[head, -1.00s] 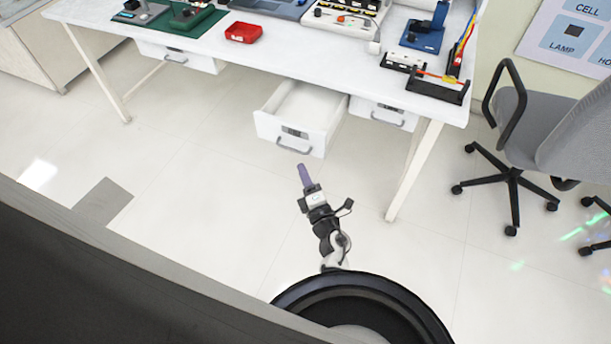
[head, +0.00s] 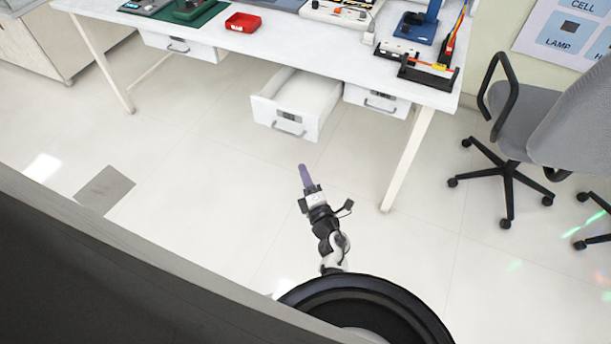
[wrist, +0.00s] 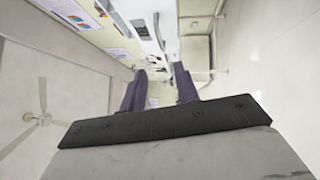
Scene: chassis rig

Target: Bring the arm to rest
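My arm (head: 328,225) reaches forward from my body, over the bare floor in the head view. My gripper (head: 306,176) is at its end, with purple fingers pointing toward the bench. In the wrist view the two fingers of my gripper (wrist: 160,72) stand apart with nothing between them, so it is open and empty. The gripper is apart from the open drawer (head: 290,123), which is beyond it in the head view.
The white bench (head: 330,42) carries a red tray (head: 243,22), a blue stand (head: 415,28) and other equipment. One middle drawer is pulled out. A grey office chair (head: 525,120) stands at the right. The floor around my gripper is clear.

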